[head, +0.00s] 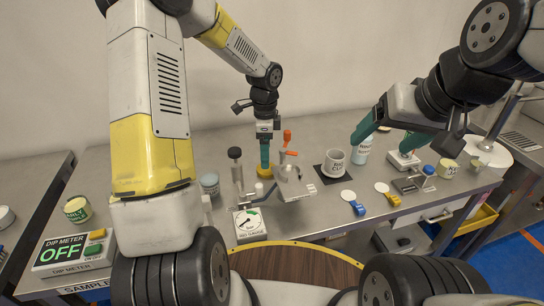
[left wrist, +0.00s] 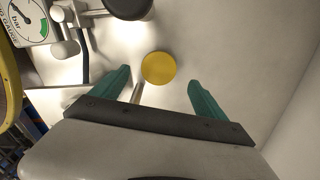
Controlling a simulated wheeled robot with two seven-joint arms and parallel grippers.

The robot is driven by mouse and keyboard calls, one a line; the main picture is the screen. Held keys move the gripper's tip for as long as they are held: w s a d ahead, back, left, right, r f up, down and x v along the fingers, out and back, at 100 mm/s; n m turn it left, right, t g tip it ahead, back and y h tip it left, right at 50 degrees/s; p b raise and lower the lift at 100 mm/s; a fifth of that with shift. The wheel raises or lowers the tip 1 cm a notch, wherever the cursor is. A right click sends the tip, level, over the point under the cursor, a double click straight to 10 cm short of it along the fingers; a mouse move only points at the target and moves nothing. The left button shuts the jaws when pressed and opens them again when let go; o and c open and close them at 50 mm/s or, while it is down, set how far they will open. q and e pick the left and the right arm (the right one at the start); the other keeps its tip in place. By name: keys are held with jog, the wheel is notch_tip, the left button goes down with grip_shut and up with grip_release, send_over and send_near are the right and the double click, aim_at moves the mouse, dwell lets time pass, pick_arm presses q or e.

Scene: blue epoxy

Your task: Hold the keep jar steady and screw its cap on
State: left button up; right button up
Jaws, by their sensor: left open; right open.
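A round yellow cap (head: 265,172) lies on the bench below my left gripper (head: 265,162). In the left wrist view the yellow disc (left wrist: 158,68) shows between the tips of my open left gripper (left wrist: 160,80), and nothing is clamped. A small cream jar (head: 447,168) with a dark-lettered label, only partly readable, stands at the right of the bench; it looks like the keep jar. My right gripper (head: 383,146) is open above the bench, left of that jar. Its green fingers are apart and hold nothing.
A rag cup (head: 334,163) on a dark mat and a blue-white bottle (head: 362,150) stand near my right gripper. Another labelled jar (head: 77,210) and the dip meter (head: 70,250) sit left.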

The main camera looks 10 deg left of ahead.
pick_arm(q)
jog(key=shift+f, duration=0.15)
jog(key=f, duration=0.4)
jog(key=shift+s+d, duration=0.1)
jog(key=shift+d, duration=0.25)
jog(key=shift+f, duration=0.65)
jog(key=c, duration=1.4)
